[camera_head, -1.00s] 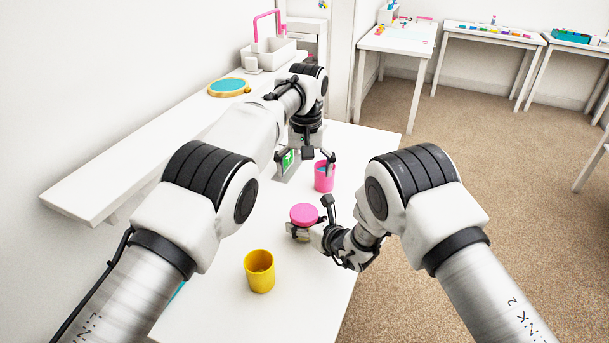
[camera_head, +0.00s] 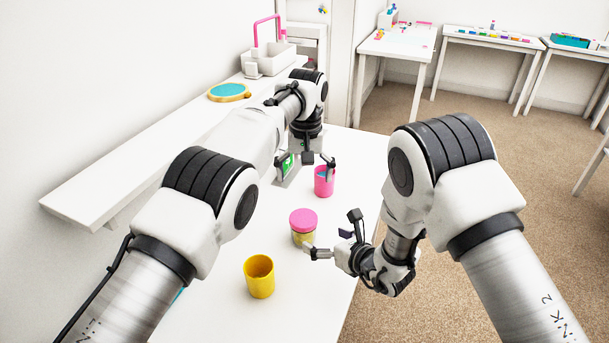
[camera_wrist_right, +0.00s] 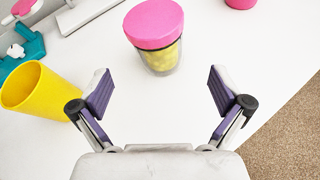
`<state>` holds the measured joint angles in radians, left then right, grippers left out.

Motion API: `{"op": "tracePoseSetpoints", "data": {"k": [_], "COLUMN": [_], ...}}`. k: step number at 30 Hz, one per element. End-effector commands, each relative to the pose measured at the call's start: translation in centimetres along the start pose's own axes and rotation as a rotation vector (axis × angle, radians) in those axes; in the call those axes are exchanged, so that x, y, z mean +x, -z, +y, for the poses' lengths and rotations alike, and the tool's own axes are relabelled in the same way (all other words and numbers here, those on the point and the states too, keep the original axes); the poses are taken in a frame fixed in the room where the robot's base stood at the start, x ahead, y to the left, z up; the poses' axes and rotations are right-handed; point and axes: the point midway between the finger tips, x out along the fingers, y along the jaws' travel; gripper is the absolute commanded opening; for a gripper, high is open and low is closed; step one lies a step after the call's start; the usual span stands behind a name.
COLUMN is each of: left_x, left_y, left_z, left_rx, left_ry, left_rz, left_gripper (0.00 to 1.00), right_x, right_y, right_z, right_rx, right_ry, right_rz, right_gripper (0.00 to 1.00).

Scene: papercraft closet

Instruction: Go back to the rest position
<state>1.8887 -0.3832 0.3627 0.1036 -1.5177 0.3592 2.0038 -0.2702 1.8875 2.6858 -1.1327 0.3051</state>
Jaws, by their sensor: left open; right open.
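My right gripper (camera_head: 328,244) is open and empty at the table's right edge, beside a jar with a pink lid (camera_head: 303,222). In the right wrist view the jar (camera_wrist_right: 163,55) shows yellow contents and stands upright beyond the open fingers (camera_wrist_right: 161,92), apart from them. A yellow cup (camera_head: 259,276) stands nearer on the table; it also shows at the left of the wrist view (camera_wrist_right: 38,90).
A white wall shelf (camera_head: 130,165) runs along the left with an embroidery hoop (camera_head: 229,91) and a white caddy with a pink handle (camera_head: 268,57). A green-marked item (camera_head: 287,165) is partly hidden by my left arm. Open carpet (camera_head: 470,120) lies to the right.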

Motion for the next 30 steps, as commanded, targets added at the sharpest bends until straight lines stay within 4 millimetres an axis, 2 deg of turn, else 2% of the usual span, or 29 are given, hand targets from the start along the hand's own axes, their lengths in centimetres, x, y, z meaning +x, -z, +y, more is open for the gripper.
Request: {"op": "tracePoseSetpoints", "data": {"k": [3,6,17,20,25,27,30], "left_x": [0.0,0.0,-0.3,-2.5,-9.8,-12.1,-14.2], "left_y": [0.0,0.0,0.0,0.0,-0.1,-0.1,-0.1], "left_z": [0.0,0.0,0.0,-0.1,-0.2,-0.2,-0.2], "left_rx": [0.0,0.0,0.0,0.0,0.0,0.0,0.0], "left_ry": [0.0,0.0,0.0,0.0,0.0,0.0,0.0], "left_rz": [0.0,0.0,0.0,0.001,0.001,0.0,0.0], "left_gripper": [1.0,1.0,1.0,1.0,1.0,1.0,1.0], "right_x": [-1.9,-2.7,-3.0,-3.8,-6.6,-7.5,-8.3], "right_y": [0.0,0.0,-0.3,-2.3,-8.9,-11.0,-13.0], "right_z": [-0.1,0.0,0.1,0.3,1.3,1.6,1.9], "right_rx": [0.001,0.0,-0.001,-0.001,-0.001,-0.001,0.0], "right_ry": [0.0,-0.001,-0.001,-0.001,-0.001,-0.001,-0.001], "right_rz": [0.001,0.001,0.0,-0.001,-0.001,0.0,0.001], "right_gripper": [1.0,1.0,1.0,1.0,1.0,1.0,1.0]}}
